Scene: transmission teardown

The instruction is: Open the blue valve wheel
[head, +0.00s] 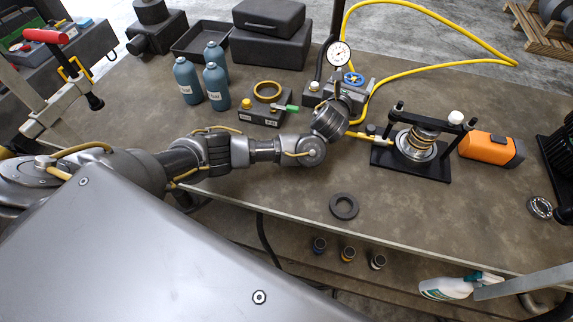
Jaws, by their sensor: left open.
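The blue valve wheel (353,79) is small and sits on top of a grey block with a dial gauge, at the back middle of the bench in the head view. My left arm reaches across the bench from the left. My left gripper (342,92) is open, just in front of the wheel. The dark wrist hides most of the fingers, and I cannot tell whether they touch the wheel. My right gripper is not in view.
The dial gauge (339,54) stands close behind the gripper. A yellow hose (440,64) loops behind and right. A press fixture (415,148) and an orange tool (490,149) stand right. Blue bottles (188,82) stand left. A dark ring (344,206) lies near the front edge.

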